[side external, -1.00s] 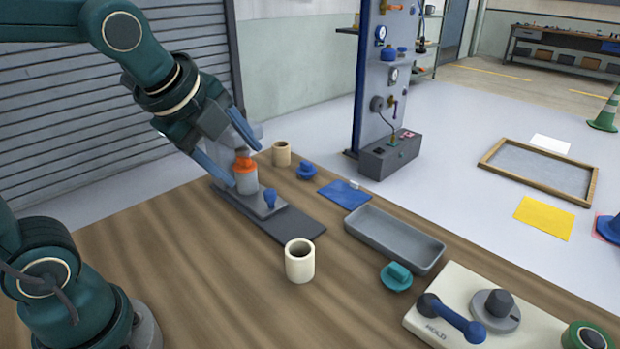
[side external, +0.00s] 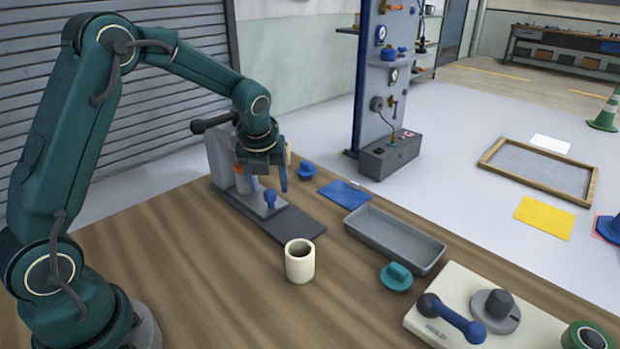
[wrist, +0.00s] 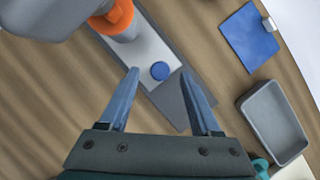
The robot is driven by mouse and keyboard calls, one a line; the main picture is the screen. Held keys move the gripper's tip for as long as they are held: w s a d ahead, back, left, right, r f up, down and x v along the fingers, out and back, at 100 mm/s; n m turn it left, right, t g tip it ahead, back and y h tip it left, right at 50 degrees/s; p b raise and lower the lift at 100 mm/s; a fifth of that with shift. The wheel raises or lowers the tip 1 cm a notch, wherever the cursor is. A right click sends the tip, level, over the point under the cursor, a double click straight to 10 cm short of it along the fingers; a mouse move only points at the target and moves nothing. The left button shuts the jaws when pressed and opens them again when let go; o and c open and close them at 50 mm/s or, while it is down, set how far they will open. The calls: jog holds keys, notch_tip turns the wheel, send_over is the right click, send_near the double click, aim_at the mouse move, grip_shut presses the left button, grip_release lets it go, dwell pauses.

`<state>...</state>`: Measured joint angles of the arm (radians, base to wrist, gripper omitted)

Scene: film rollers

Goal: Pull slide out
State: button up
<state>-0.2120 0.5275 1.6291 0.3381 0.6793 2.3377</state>
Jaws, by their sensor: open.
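The slide (side external: 256,205) is a light grey plate with an upright blue knob (side external: 269,197) near its front end. It lies on a dark grey base strip (side external: 295,226), and its rear end runs in under an orange-collared part (wrist: 112,20). The slide also shows in the wrist view (wrist: 150,48), with the knob as a blue disc (wrist: 160,71). My gripper (side external: 264,182) is open and points down above the slide. In the wrist view, the knob appears between the two blue fingertips (wrist: 159,72), with gaps on both sides. I cannot tell how far above it the fingers are.
A grey upright housing (side external: 219,155) with a dark lever (side external: 212,122) stands behind the slide. A cream cup (side external: 300,261) stands just in front of the strip. A blue sheet (side external: 344,193), a blue knob-like part (side external: 306,171) and a grey tray (side external: 394,239) lie to the right.

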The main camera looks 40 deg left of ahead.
jog(key=shift+x, duration=1.1)
jog(key=shift+c, duration=0.2)
grip_shut()
dwell(0.5)
